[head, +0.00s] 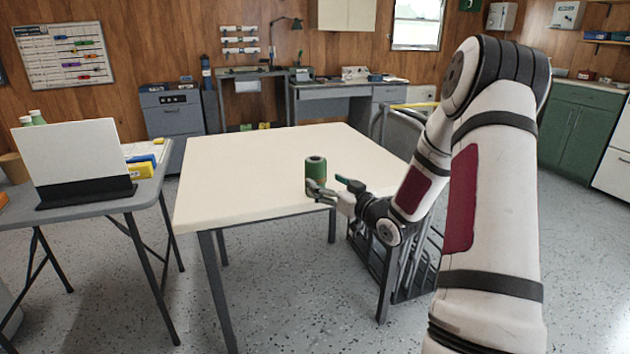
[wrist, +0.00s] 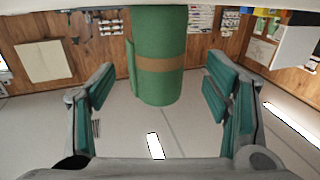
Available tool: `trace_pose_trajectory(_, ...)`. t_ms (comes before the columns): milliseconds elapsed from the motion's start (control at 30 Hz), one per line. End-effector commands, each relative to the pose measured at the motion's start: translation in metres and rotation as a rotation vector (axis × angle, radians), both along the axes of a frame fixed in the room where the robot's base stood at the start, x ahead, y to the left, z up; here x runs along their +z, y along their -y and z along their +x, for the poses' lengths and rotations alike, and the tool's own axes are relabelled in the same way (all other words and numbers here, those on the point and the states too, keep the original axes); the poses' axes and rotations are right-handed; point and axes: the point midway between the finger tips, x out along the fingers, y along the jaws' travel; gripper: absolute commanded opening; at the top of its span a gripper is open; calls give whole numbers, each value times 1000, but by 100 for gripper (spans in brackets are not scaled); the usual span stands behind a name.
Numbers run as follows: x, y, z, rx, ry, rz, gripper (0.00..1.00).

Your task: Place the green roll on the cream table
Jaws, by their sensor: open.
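The green roll (head: 316,172) with a tan band stands upright on the cream table (head: 262,160), near its front edge. In the wrist view, which is upside down, the roll (wrist: 160,52) reaches from the table strip at the top into the space ahead of and between my fingers. My gripper (head: 331,188) is at the table's front edge, low beside the roll. Its teal finger pads (wrist: 160,92) are spread apart, with a visible gap on both sides of the roll. The roll's lower part is partly hidden by a finger in the head view.
The rest of the cream tabletop is bare. A grey folding table (head: 110,196) at left holds a white panel (head: 75,152) and yellow and blue items. A dark rack (head: 408,258) stands by the table's right side. Desks and a grey cabinet (head: 172,112) line the back wall.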

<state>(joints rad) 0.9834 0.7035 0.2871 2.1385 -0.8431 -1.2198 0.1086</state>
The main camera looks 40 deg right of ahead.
Motion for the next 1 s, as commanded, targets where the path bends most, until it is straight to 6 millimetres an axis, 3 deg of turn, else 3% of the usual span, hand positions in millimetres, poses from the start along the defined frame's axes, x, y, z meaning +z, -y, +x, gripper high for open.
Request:
trace_pose_trajectory(167,0,0,11,-1,1,0,71)
trace_pose_trajectory(500,1,-1,54,0,1,1,71)
trace_pose_trajectory(800,2,-1,58,-1,-1,2,71)
trace_pose_trajectory(1000,2,-1,58,-1,-1,1,26)
